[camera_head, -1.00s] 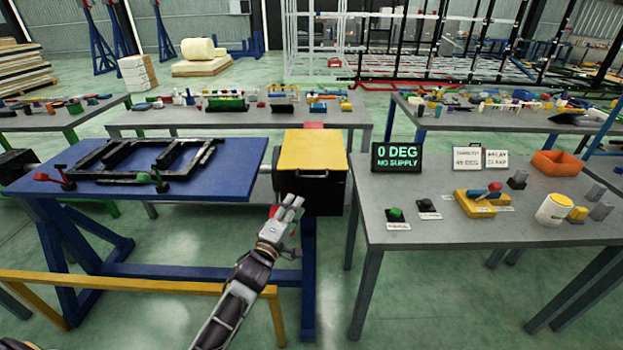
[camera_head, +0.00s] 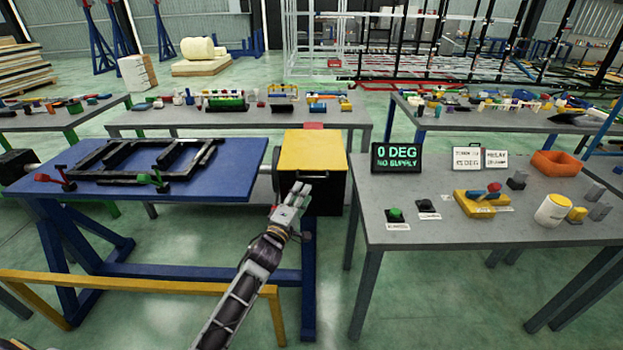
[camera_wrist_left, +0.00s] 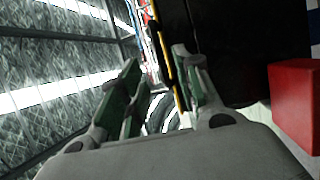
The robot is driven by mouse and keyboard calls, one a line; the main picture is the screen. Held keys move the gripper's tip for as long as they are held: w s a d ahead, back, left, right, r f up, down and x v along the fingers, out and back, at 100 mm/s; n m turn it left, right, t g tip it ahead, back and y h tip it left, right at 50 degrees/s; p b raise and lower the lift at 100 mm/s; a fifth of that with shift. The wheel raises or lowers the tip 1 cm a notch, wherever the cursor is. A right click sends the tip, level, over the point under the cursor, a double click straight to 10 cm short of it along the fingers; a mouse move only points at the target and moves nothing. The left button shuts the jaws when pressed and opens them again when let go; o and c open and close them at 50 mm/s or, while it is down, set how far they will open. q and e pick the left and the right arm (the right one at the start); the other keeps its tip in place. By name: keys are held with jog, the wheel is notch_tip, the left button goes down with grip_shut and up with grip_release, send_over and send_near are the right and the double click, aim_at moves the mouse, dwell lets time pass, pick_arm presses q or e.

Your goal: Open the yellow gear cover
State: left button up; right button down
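The yellow gear cover (camera_head: 313,152) lies flat and closed on top of a black gear box (camera_head: 325,190) at the right end of the blue bench. A handle (camera_head: 312,175) runs along its front edge. My left gripper (camera_head: 297,188) is in front of the box, just below the handle; I cannot tell if it touches. In the left wrist view its fingers (camera_wrist_left: 160,75) stand apart with nothing clearly held. A thin yellow edge of the cover (camera_wrist_left: 180,98) shows beside the right finger, with the dark box (camera_wrist_left: 235,45) behind. My right gripper is out of view.
The blue bench (camera_head: 215,185) with a black frame (camera_head: 140,158) is left of the box. A grey table (camera_head: 440,235) to the right holds a "0 DEG NO SUPPLY" display (camera_head: 397,157), a green button (camera_head: 397,214) and an orange bin (camera_head: 557,163).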

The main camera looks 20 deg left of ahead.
aim_at(312, 178)
pick_arm(q)
jog(key=shift+x, duration=4.15)
jog(key=shift+c, duration=0.4)
grip_shut()
